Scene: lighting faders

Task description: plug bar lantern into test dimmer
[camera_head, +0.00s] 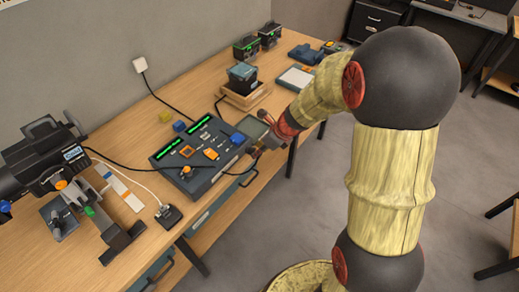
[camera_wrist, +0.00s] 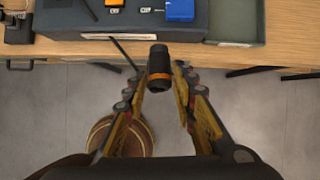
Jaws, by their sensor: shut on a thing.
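A black plug (camera_wrist: 158,66) with an orange band is held between the fingers of my gripper (camera_wrist: 160,85) in the wrist view, just off the bench's front edge. A thin black cable (camera_wrist: 122,52) runs up and left from near it. In the head view my gripper (camera_head: 264,146) is at the front right corner of a dark console (camera_head: 203,181) with green displays, likely the test dimmer. The plug is hard to make out there. A black lantern (camera_head: 42,155) sits at the left of the bench, and a black cable runs from it towards the console.
A grey tray (camera_wrist: 235,32) adjoins the console's right side. A small black box (camera_head: 168,216) with a white cable lies near the front edge. A wooden holder (camera_head: 247,98) with a dark device stands behind the console. Open floor lies before the bench (camera_head: 120,131).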

